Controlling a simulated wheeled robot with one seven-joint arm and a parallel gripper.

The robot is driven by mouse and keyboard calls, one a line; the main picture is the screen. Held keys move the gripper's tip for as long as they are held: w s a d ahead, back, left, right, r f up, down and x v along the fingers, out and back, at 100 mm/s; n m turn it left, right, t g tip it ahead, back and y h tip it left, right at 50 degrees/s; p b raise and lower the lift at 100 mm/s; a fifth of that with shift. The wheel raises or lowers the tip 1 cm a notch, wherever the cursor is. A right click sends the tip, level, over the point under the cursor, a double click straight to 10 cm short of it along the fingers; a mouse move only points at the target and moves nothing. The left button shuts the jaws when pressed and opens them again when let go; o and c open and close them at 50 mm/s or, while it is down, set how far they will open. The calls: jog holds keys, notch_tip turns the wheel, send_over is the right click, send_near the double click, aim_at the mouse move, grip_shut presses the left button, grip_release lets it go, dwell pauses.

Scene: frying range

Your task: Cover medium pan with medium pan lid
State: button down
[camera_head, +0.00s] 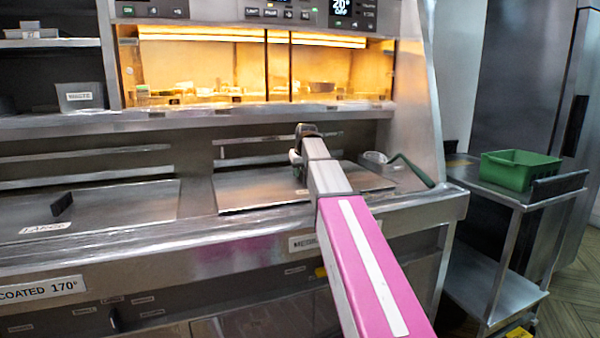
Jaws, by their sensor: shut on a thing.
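The medium pan lid (250,191) is a flat steel plate on the range top, in the middle of the view. It lies over the place above a front label that seems to read "MEDIUM", and looks about level. The medium pan itself is not visible under it. My arm reaches over the lid from the lower right. My gripper (298,165) is at the arm's far end, low over the lid's middle. It is shut on the medium pan lid, seemingly by its handle; the fingers and handle are mostly hidden by my arm.
A large lid (110,208) with a black handle (61,203) lies to the left. A wire basket (374,158) with a green handle (411,171) is at the right. A lit warming shelf (250,100) stands behind. A green tub (520,170) sits on a steel cart (500,290) at right.

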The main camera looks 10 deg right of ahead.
jog(key=shift+s+f, duration=0.1)
jog(key=shift+f, duration=0.5)
dwell(0.3)
jog(key=c, duration=0.8)
grip_release()
jog(key=shift+o, duration=0.2)
jog(key=shift+r, duration=0.2)
jog(key=shift+r, duration=3.35)
jog(key=s+d+r, duration=0.1)
jog(key=s+d, duration=0.2)
jog(key=s, duration=1.2)
jog(key=shift+s, duration=0.25)
